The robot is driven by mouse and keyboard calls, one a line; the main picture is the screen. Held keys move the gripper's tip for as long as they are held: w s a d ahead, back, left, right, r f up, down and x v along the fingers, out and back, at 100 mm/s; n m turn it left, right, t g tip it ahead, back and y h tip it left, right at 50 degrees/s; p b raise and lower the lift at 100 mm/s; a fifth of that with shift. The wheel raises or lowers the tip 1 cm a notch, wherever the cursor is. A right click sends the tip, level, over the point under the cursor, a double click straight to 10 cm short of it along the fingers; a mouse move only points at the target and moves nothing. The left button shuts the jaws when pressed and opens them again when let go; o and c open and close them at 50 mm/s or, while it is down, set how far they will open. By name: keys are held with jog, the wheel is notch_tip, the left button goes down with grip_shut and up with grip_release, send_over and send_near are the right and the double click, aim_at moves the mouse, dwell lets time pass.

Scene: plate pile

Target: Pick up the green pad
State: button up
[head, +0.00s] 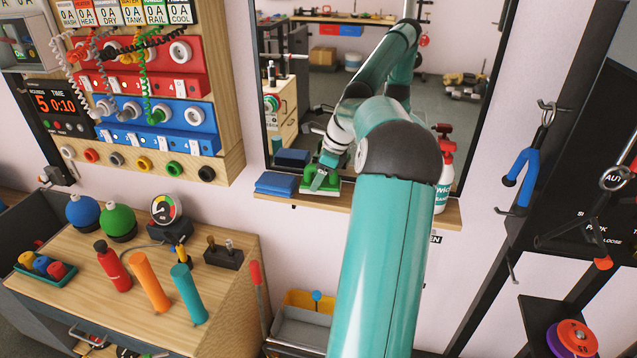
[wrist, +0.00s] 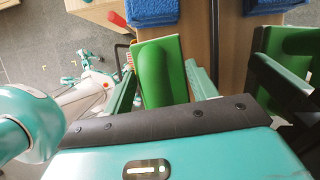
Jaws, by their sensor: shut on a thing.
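The green pad (head: 333,186) is at the wooden shelf below the mirror, with a pale layer along its underside. In the wrist view the green pad (wrist: 174,72) shows a raised, rounded green handle on top. My gripper (head: 322,179) reaches down onto it from above. In the wrist view my gripper (wrist: 160,70) has one teal finger on each side of the handle and is shut on it. The pad appears to rest on the shelf; its contact there is partly hidden by my gripper.
A folded blue cloth (head: 276,184) lies on the shelf (head: 380,207) just left of the pad. A white and red spray bottle (head: 443,175) stands to the right, partly behind my arm. The mirror (head: 450,75) rises close behind and reflects the room. A workbench (head: 75,275) is lower left.

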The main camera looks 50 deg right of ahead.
jog(key=s+a+r, duration=0.5)
jog(key=s+r, duration=0.5)
jog(key=s, duration=0.3)
jog(key=shift+r, duration=0.2)
jog(key=shift+a, duration=0.1)
